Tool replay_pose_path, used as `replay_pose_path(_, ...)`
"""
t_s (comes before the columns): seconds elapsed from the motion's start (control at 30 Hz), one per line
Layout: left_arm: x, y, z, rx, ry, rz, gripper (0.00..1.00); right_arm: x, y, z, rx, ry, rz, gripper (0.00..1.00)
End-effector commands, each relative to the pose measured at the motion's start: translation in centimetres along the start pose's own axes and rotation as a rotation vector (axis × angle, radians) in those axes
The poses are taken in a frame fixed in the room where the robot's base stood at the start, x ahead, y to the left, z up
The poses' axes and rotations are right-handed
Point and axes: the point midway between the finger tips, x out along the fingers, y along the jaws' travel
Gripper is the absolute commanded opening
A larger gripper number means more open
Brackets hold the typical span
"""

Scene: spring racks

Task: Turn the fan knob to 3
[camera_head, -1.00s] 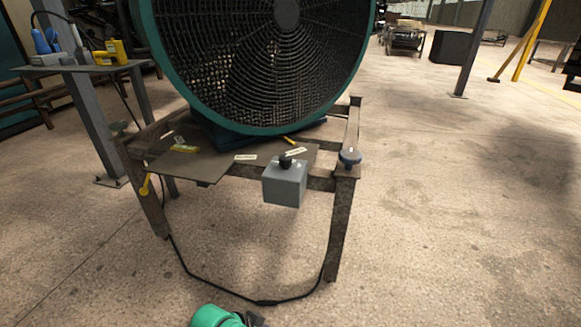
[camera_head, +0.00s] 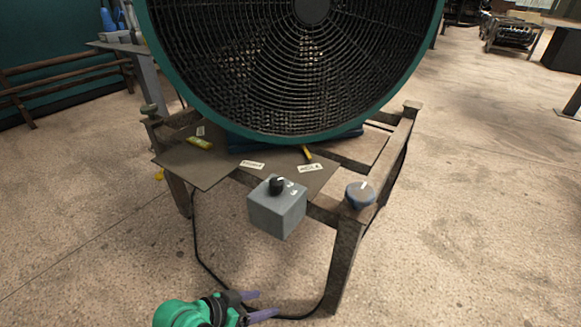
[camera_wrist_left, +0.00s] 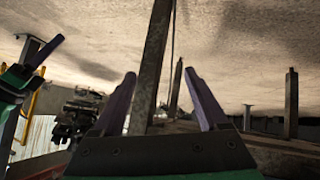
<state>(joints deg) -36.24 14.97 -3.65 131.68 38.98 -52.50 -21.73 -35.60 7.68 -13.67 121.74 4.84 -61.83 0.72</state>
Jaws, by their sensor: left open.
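The knob (camera_head: 277,185) is a small black dial with a light mark, on top of a grey control box (camera_head: 272,214). The box is at the front edge of the fan's stand, and white markings sit beside the knob, too small to read. The large fan (camera_head: 300,65) has a teal rim and dark grille. My left gripper (camera_head: 266,303) is open and empty, low in front of the stand, below and apart from the box. In the left wrist view its purple fingers (camera_wrist_left: 161,74) are spread. Another purple-fingered gripper, apparently my right (camera_wrist_left: 42,50), shows at that view's left edge.
A stand leg (camera_wrist_left: 152,62) shows beyond the left fingers.

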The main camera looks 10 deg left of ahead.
Motion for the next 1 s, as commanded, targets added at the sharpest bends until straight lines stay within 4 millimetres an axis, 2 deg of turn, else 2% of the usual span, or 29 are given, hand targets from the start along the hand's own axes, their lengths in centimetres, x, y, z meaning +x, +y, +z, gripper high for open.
replay_pose_path(0.27,-4.0,-1.8,-7.9,0.113,0.258,0.062,0.76,0.4,2.0,2.1,0.021,-0.108,0.052,0.0)
replay_pose_path(0.37,-6.5,-2.7,-11.9,0.165,0.392,0.065,0.76,0.5,2.9,3.2,0.034,-0.158,0.075,0.0)
replay_pose_path(0.5,-11.1,-4.1,-18.3,0.236,0.601,0.038,0.76,0.6,4.2,4.9,0.052,-0.234,0.107,0.0)
replay_pose_path(0.6,-13.2,-4.6,-20.9,0.264,0.695,0.019,0.76,0.9,4.8,5.8,0.06,-0.266,0.12,0.0)
replay_pose_path(0.67,-13.5,-4.7,-21.6,0.269,0.716,0.014,0.76,1.1,5.0,6.1,0.062,-0.274,0.123,0.0)
replay_pose_path(0.77,-12.8,-4.5,-22.4,0.27,0.721,0.017,0.76,1.5,5.1,6.8,0.063,-0.278,0.126,0.0)
replay_pose_path(0.87,-11.2,-4.2,-23.9,0.271,0.719,0.017,0.76,2.2,5.5,7.9,0.065,-0.284,0.133,0.0)
replay_pose_path(1.0,-8.4,-3.8,-26.6,0.267,0.721,0.017,0.76,3.4,6.1,10.5,0.065,-0.293,0.143,0.0)
